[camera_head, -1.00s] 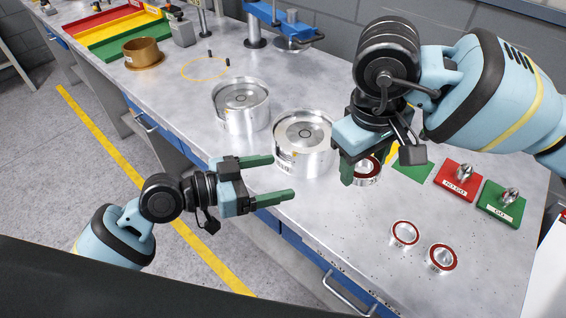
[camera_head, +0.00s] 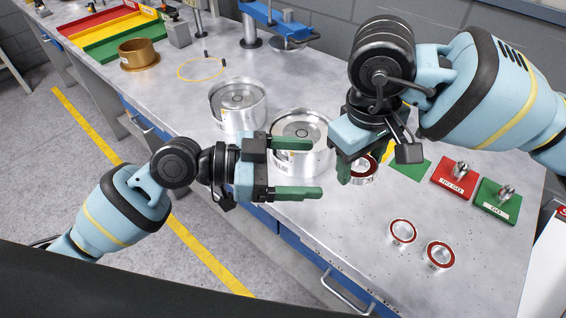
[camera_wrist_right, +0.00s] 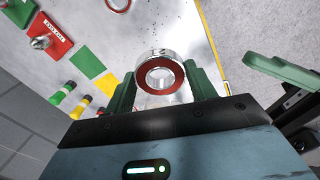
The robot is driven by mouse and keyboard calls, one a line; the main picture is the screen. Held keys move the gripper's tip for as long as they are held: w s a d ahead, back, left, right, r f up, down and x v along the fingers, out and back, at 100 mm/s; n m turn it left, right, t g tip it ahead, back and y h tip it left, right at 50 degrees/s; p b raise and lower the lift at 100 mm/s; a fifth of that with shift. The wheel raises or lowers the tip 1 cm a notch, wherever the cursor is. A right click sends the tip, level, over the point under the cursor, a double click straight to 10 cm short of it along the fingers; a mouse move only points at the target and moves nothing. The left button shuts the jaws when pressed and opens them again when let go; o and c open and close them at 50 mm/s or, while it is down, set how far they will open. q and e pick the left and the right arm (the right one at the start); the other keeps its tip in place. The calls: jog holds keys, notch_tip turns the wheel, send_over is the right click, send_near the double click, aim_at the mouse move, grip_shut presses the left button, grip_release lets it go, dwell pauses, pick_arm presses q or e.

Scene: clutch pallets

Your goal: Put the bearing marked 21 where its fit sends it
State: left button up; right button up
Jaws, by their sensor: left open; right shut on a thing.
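My right gripper (camera_head: 350,172) is shut on a silver bearing with a dark red face (camera_head: 365,169), held near the large metal cylinders. In the right wrist view the bearing (camera_wrist_right: 160,75) sits between both green fingers. No number is legible on it. My left gripper (camera_head: 316,168) is open and empty, its fingers pointing right towards the held bearing, a short gap away. Two similar bearings (camera_head: 403,232) (camera_head: 439,255) lie on the bench at the lower right. A red tray (camera_head: 95,22), a yellow tray and a green tray (camera_head: 115,42) stand at the far left.
Two large silver cylinders (camera_head: 237,100) (camera_head: 300,125) stand behind my left gripper. A red gauge block (camera_head: 440,179) and a green one (camera_head: 486,205) carry metal plugs at the right. A brass flanged cup (camera_head: 138,55), a yellow ring marking (camera_head: 201,68) and a blue press (camera_head: 265,14) are farther back.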

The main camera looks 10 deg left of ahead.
pick_arm(q)
jog(key=x, duration=0.8)
jog(key=shift+w+d, duration=0.1)
jog(key=shift+d, duration=0.3)
jog(key=shift+c, duration=0.4)
jog(key=c, duration=1)
jog(key=shift+c, duration=0.7)
pick_arm(e)
jog(key=o, duration=1.3)
